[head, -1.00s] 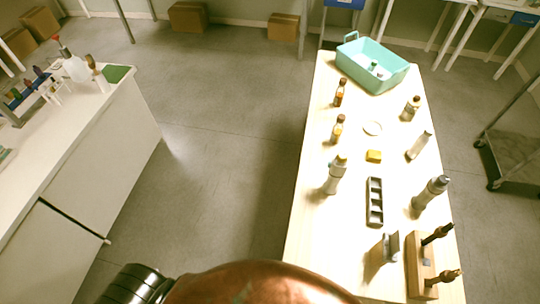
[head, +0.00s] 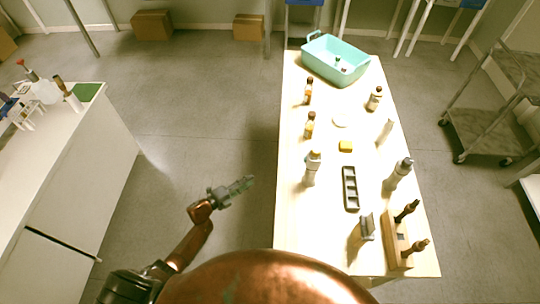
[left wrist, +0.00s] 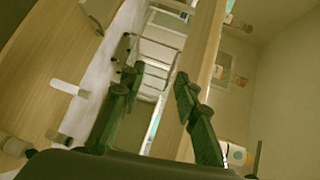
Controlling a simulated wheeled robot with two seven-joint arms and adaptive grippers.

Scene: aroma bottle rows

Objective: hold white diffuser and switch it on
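My left gripper (head: 245,183) hangs over the floor, left of the long table (head: 290,215) and apart from it. In the left wrist view its two dark fingers (left wrist: 157,80) are spread with nothing between them. A slim whitish upright item (head: 385,132) stands at the table's right edge; I cannot tell whether it is the white diffuser. Two pale bottles with grey tops stand nearer, one on the left (head: 312,170) and one on the right (head: 397,176). The left wrist view shows a white cylinder (left wrist: 68,88) beside a wooden surface. My right gripper is out of view.
A teal basin (head: 335,62) stands at the table's far end. A yellow block (head: 346,146), a dark slotted tray (head: 350,188) and a wooden rack (head: 396,240) with brown bottles are on the table. A white bench (head: 85,160) is at left, with open floor between.

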